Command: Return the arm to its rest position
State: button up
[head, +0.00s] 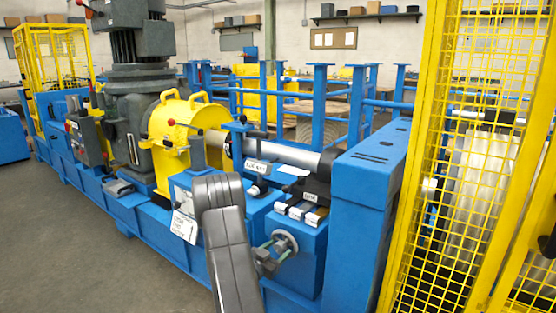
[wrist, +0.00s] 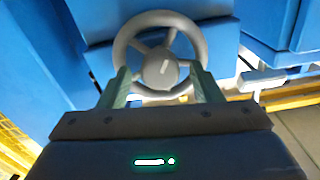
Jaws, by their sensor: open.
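My gripper (wrist: 160,71) is open, with its two greenish fingers apart at the lower left and lower right of a grey handwheel (wrist: 160,62). The fingertips overlap the wheel's rim in the wrist view; I cannot tell whether they touch it. In the head view the handwheel (head: 286,243) sits on the front of a blue machine block, below several labelled levers. My dark grey arm reaches up from the bottom centre and bends towards the wheel. My gripper (head: 270,252) is small and partly hidden there, close to the wheel.
A blue post (head: 360,205) stands just right of the wheel, and a yellow mesh guard (head: 440,170) is further right. A yellow housing (head: 172,140) and a paper tag (head: 185,227) are left of my arm. The floor (head: 85,240) at the left front is clear.

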jog(key=p+v, duration=0.1)
jog(key=v, duration=1.2)
